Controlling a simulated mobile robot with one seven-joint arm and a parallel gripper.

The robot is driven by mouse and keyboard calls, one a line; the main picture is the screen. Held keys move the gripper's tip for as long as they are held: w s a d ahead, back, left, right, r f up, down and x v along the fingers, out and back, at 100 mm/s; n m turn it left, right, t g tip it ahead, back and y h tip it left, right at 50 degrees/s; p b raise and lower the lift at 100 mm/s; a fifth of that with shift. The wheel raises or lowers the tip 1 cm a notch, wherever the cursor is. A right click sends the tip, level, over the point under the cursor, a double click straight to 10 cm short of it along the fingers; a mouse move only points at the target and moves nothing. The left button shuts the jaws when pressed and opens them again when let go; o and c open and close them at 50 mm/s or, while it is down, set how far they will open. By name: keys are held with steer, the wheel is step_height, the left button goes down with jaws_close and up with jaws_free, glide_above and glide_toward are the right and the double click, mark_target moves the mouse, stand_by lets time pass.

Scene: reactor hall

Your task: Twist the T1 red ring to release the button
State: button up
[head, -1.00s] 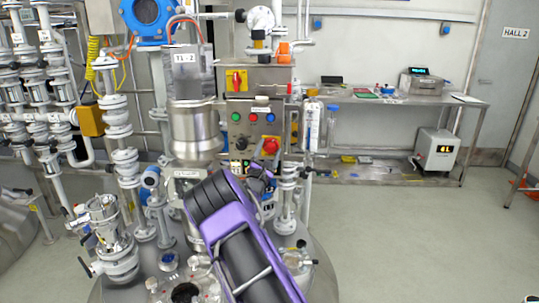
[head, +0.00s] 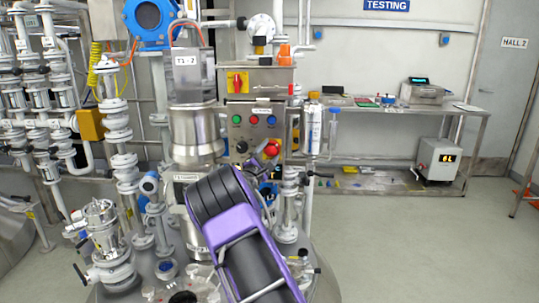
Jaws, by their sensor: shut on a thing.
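The red button with its ring (head: 271,148) is at the lower right of the grey control panel (head: 254,106). The panel also carries green, blue and red buttons, a black knob (head: 241,147) and a red-and-yellow switch (head: 237,82) above. My purple and black arm reaches up from the bottom centre. My gripper (head: 267,153) is at the red button, shut on its ring. The fingers are small and partly hidden behind my arm, so their exact hold is hard to see.
A steel vessel (head: 195,135) stands close left of the panel. White valves and pipes (head: 125,160) crowd the left, with more piping (head: 289,205) right of my arm. A steel bench (head: 400,108) stands at the back right.

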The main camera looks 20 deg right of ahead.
steer(key=o, duration=1.4)
steer(key=shift+c, duration=0.2)
steer(key=v, duration=1.7)
steer(key=shift+s, duration=0.15)
steer(key=shift+a, duration=0.1)
